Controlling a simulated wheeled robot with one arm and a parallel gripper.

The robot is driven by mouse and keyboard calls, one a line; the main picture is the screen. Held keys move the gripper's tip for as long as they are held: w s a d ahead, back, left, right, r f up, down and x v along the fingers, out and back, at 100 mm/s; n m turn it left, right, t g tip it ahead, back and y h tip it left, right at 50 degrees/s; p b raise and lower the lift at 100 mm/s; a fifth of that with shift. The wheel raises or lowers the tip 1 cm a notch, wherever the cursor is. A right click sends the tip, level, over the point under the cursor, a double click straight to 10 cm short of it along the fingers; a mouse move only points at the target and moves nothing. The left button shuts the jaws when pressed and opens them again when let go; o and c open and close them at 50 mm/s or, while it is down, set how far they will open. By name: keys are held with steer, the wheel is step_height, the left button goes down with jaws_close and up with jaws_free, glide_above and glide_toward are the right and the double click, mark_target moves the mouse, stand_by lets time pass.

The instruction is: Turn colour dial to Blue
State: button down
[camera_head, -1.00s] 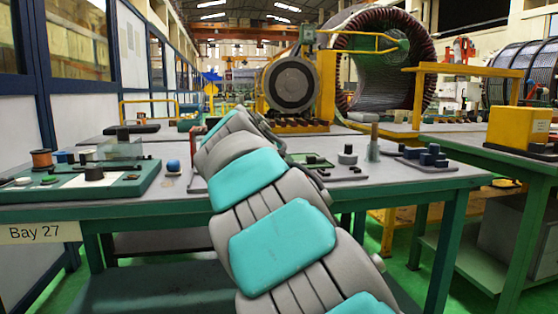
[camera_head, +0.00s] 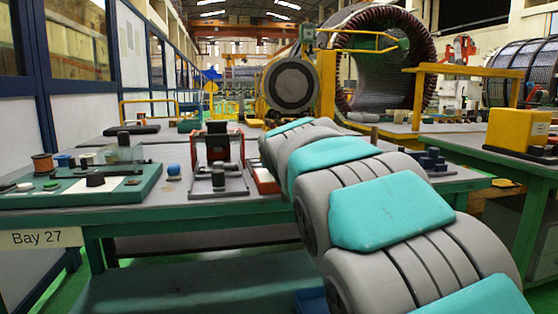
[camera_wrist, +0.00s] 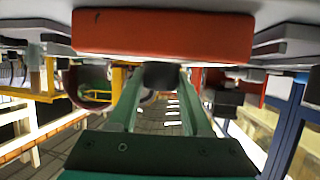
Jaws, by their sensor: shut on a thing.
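In the wrist view, which looks upside down, my gripper (camera_wrist: 160,88) shows as two green fingers closing on a dark round knob (camera_wrist: 160,74). The knob sits close against a red-orange block (camera_wrist: 162,36); whether it is fixed to it I cannot tell. No colour marks or pointer can be read, so the dial's setting is not visible. In the head view my arm hides my gripper and the knob. A red block with a pale top (camera_head: 265,181) shows just left of my arm, perhaps the same one.
A red-framed stand (camera_head: 217,146) and a small grey fixture (camera_head: 217,181) stand left of my arm. Dark blue blocks (camera_head: 433,161) lie to the right.

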steer(key=n+g+y+p, duration=0.1)
steer(key=n+y+p, duration=0.2)
steer(key=n+y, duration=0.1)
steer(key=shift+a+r+y+p, duration=0.1)
steer(key=shift+y+p, duration=0.25)
steer(key=shift+y, duration=0.05)
steer(key=shift+n+g+y+p, duration=0.45)
steer(key=shift+n+g+y, duration=0.75)
steer(key=shift+n+y, duration=0.25)
steer(key=shift+n+g+y, duration=0.25)
steer(key=shift+n+g, duration=0.05)
steer(key=shift+n, duration=0.05)
steer(key=shift+c, duration=1.7)
jaws_free()
steer(key=b+v, duration=0.1)
steer(key=v, duration=0.7)
